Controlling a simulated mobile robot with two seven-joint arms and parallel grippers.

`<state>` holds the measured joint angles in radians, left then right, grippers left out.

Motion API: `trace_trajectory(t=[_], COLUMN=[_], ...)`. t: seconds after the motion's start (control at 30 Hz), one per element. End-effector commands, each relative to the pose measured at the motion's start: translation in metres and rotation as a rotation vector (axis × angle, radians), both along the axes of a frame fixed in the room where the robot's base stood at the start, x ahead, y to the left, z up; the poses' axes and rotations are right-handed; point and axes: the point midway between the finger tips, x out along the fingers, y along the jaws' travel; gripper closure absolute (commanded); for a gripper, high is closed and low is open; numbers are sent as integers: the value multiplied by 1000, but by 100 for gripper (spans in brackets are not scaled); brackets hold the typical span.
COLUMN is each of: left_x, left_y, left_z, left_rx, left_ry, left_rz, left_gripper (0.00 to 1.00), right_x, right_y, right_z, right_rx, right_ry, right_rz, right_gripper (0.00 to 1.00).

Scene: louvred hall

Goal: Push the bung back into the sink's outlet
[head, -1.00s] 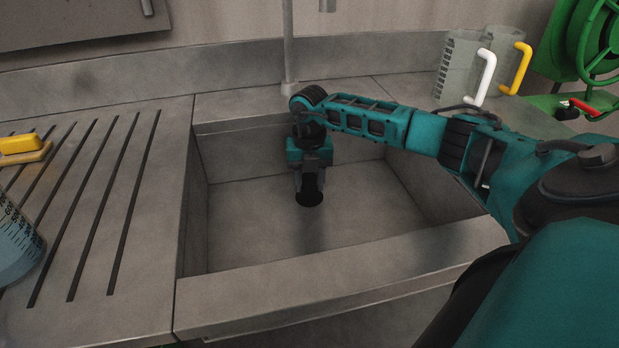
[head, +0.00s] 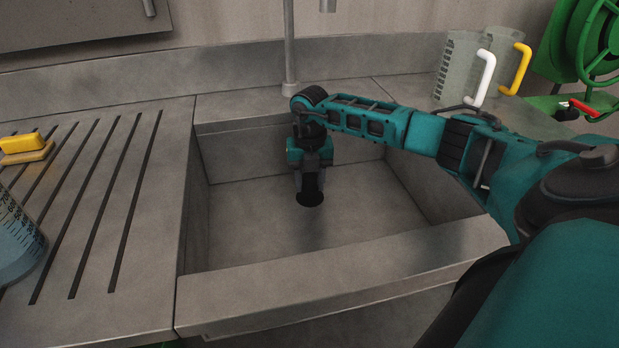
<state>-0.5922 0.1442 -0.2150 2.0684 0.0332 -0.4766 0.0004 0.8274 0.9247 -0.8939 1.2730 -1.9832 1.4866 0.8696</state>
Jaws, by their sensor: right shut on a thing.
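The grey sink (head: 245,228) is a rectangular basin in the middle of the head view. My right arm comes in from the right and reaches down into it. My right gripper (head: 309,186) points down in the basin and is shut on the bung (head: 310,199), a dark round piece at its fingertips. The bung is low, near the basin floor. The outlet cannot be made out; the bung and gripper may cover it. I cannot tell whether the bung sits in it. My left gripper is out of view.
A grooved drainboard (head: 95,215) lies left of the sink, with a yellow-handled item (head: 24,146) and a jug of bluish liquid (head: 17,240). A thin upright pipe (head: 289,50) stands behind the basin. Clear jugs (head: 459,67) and a green reel (head: 594,45) are at the back right.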

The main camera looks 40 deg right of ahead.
Motion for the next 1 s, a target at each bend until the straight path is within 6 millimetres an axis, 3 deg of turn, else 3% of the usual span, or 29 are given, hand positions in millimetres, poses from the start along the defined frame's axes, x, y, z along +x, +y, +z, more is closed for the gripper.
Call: trace_trajectory(t=[0.47,1.0], left_x=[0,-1], left_y=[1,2], left_z=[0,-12], left_rx=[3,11], left_ry=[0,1], left_rz=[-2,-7], left_gripper=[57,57], right_x=[0,-2], right_y=[-5,-4], right_z=[-2,-23], right_rx=[-3,-1], right_ry=[7,16], right_rz=[-7,-3], right_gripper=[100,100])
